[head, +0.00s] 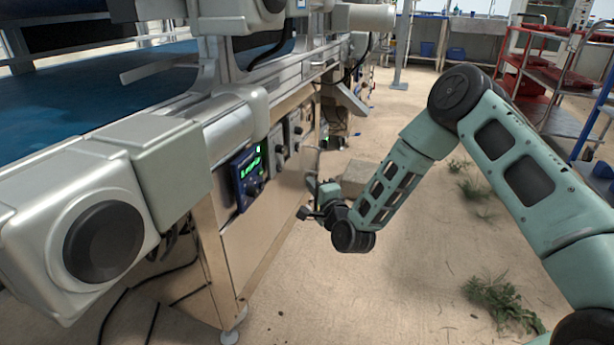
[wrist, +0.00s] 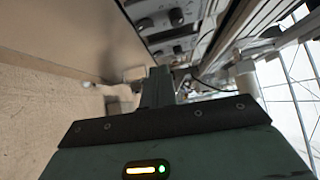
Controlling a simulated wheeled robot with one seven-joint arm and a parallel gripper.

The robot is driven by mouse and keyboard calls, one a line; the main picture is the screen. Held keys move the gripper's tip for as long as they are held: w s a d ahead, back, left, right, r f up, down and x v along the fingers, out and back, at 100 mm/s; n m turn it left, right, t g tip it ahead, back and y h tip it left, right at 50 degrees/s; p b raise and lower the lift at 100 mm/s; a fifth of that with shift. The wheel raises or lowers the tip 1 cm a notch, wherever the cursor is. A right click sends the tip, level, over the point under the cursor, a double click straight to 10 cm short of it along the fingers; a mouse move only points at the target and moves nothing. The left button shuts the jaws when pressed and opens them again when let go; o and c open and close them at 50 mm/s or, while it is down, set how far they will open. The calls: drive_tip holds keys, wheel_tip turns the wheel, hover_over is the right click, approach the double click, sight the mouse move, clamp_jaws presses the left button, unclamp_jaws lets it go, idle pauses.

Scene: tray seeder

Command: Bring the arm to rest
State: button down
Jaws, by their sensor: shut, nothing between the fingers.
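My gripper (head: 308,200) is at the end of my green arm, right of the machine's side panels and low above the floor in the head view. In the wrist view my gripper (wrist: 157,78) shows as closed fingers at the middle, with nothing between them. The arm is bent, with its elbow raised at the upper right of the head view. The tray seeder (head: 262,228) stands on the left, with a blue control box (head: 247,175) showing green digits. The gripper is close beside its panels; the head view does not show clearly whether they touch.
A blue belt (head: 60,95) runs along the seeder's top. A grey motor housing (head: 75,235) juts out at near left. Red shelving carts (head: 545,80) stand at back right. Weeds (head: 500,300) grow on the sandy floor, which is mostly open right of the seeder.

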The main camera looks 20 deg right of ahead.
drive_tip(key=shift+s+d, duration=0.1)
drive_tip(key=shift+s, duration=0.2)
